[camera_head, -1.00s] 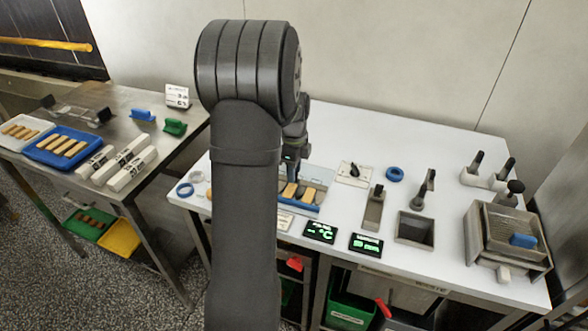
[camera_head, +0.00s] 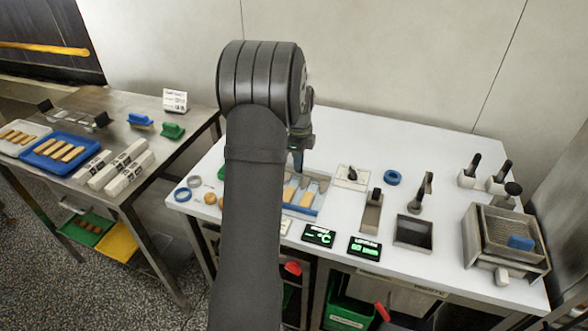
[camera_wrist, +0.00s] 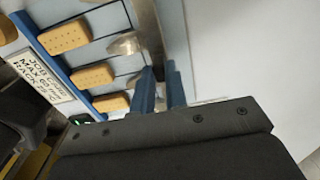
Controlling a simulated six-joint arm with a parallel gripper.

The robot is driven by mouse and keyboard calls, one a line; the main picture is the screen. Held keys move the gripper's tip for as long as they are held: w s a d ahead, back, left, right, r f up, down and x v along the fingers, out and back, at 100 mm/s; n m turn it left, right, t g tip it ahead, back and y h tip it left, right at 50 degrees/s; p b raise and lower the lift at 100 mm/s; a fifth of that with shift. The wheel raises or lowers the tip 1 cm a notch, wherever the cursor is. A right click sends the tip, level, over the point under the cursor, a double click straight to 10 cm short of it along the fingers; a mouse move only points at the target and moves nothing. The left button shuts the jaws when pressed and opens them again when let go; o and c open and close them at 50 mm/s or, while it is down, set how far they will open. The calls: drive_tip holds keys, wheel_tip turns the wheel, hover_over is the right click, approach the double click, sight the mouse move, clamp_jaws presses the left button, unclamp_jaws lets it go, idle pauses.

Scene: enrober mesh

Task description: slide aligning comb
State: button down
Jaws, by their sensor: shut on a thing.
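The aligning comb shows in the wrist view as a grey metal bar (camera_wrist: 147,25) with rounded metal paddles reaching left towards the biscuits. My gripper (camera_wrist: 162,92) has its two blue fingers shut on the comb's bar; the exact grip is partly hidden. In the head view my gripper (camera_head: 297,163) is low at the back of the biscuit station. Biscuits (camera_wrist: 66,37) lie in a row of lanes, between the comb and a blue rail (camera_wrist: 57,72). The same rail shows in the head view (camera_head: 302,211). My arm hides the station's left part.
To the right stand a white block with a black knob (camera_head: 351,176), a blue ring (camera_head: 392,178), a square metal well (camera_head: 413,232) and a mesh-topped metal box (camera_head: 505,240). Two dark displays (camera_head: 318,235) are in front. A steel side table (camera_head: 120,105) is at left.

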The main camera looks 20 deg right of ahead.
drive_tip(key=shift+w+d+r, duration=0.1)
drive_tip(key=shift+w+d, duration=0.55)
drive_tip(key=c, duration=1.4)
unclamp_jaws()
drive_tip(key=shift+c, duration=0.2)
wheel_tip(320, 180, up, 17)
drive_tip(key=shift+r, duration=0.15)
wheel_tip(320, 180, down, 18)
drive_tip(key=shift+r, duration=0.25)
drive_tip(key=shift+s+a, duration=0.1)
